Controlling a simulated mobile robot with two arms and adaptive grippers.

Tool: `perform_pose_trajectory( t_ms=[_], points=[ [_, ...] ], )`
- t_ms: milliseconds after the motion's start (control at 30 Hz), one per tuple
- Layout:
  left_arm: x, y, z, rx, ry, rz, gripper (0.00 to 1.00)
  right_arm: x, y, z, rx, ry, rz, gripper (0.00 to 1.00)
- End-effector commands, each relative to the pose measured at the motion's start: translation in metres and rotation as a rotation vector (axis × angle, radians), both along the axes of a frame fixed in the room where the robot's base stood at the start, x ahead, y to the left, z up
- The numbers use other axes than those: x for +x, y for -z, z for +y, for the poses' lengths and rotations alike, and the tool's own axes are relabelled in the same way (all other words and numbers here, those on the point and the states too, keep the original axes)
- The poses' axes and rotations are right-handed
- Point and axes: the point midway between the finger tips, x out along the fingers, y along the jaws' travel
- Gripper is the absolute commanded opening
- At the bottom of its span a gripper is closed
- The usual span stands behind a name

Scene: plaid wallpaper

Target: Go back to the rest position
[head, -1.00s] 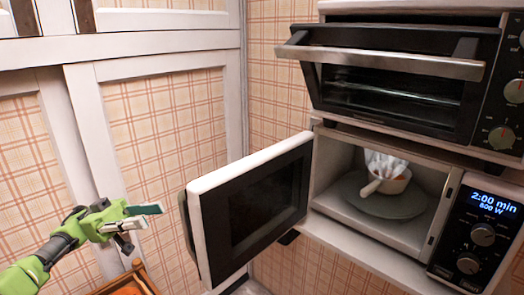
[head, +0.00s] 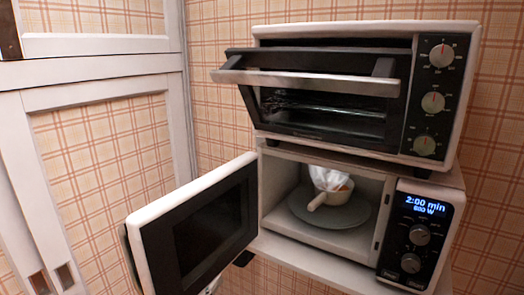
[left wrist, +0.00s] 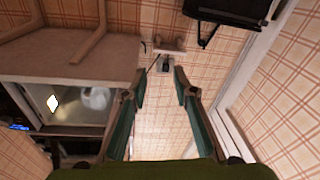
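My left gripper (left wrist: 160,88) shows in the left wrist view, its two green-lined fingers apart with nothing between them. It is outside the head view, and my right gripper is in neither view. In the head view, the microwave (head: 385,240) stands with its door (head: 200,230) swung open to the left. A small pale pan (head: 335,192) with a handle and a crumpled white thing (head: 330,178) sits on the turntable (head: 350,215) inside. The microwave's lit interior (left wrist: 75,103) also shows at the left of the wrist view.
A toaster oven (head: 330,100) with its door (head: 305,80) partly open sits on top of the microwave. White panelled cabinet doors (head: 100,72) stand at the left. The open microwave door juts out into the space between them.

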Motion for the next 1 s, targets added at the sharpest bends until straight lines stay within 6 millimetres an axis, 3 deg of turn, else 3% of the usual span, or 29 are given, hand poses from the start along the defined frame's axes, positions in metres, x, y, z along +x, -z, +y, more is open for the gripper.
perform_pose_trajectory(
  t_ms=[267,500,700,1000],
  points=[
    [-0.07,0.084,0.015,0.216,-0.197,0.381,0.26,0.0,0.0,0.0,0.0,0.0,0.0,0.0],
    [-0.174,0.138,0.04,0.415,-0.24,0.745,0.26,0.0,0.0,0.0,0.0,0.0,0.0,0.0],
    [-0.245,0.155,0.053,0.522,-0.212,0.955,0.26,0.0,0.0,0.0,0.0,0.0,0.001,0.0],
    [-0.334,0.159,0.064,0.619,-0.143,1.189,0.26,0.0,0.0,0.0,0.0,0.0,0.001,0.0]
  ],
)
